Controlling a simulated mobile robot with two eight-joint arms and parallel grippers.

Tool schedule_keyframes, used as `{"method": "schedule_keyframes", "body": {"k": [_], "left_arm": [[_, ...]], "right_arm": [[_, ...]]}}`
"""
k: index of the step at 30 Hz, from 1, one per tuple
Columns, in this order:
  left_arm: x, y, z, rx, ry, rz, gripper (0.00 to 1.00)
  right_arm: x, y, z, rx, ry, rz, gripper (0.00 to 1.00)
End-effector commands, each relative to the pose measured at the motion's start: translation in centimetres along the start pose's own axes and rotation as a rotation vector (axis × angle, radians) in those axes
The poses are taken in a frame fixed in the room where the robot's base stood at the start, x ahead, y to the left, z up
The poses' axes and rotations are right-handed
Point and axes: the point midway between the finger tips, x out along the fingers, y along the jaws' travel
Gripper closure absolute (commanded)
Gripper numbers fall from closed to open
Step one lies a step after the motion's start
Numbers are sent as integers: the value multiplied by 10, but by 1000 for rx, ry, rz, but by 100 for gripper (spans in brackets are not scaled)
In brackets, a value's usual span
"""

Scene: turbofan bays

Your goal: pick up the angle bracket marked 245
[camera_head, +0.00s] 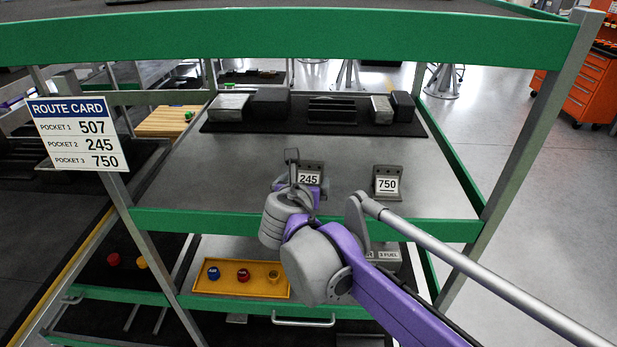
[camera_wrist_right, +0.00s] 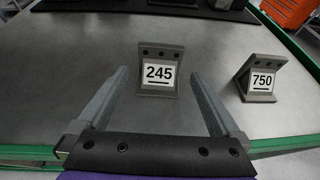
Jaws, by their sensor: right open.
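The angle bracket marked 245 (camera_head: 311,168) stands on the grey shelf, partly hidden by my right arm in the head view. In the right wrist view the 245 bracket (camera_wrist_right: 161,72) stands upright, its label facing me, beyond the open jaws. My right gripper (camera_wrist_right: 158,82) is open and empty, one finger to each side of the bracket's line, with bare shelf showing between the gripper body and bracket. In the head view my right gripper (camera_head: 299,178) is just in front of the bracket. My left gripper is not in view.
A bracket marked 750 (camera_head: 387,182) stands to the right on the same shelf. A black mat (camera_head: 335,127) with dark and grey blocks lies at the back. Green rails (camera_head: 180,220) edge the shelf. A route card (camera_head: 78,133) hangs left. A yellow tray (camera_head: 225,284) sits below.

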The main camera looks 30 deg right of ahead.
Motion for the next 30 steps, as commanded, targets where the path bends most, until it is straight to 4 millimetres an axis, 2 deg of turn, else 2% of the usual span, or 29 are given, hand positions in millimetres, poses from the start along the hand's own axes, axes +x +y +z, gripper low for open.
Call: {"method": "schedule_keyframes", "body": {"k": [5,12,15,23,30], "left_arm": [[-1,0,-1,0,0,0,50],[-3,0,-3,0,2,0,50],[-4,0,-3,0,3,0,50],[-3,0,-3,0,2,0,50],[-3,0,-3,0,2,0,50]], "right_arm": [[13,0,1,3,1,-1,0],[49,1,4,5,1,-3,0],[57,1,3,3,1,-1,0],[60,1,3,3,1,0,0],[59,1,3,4,1,0,41]]}}
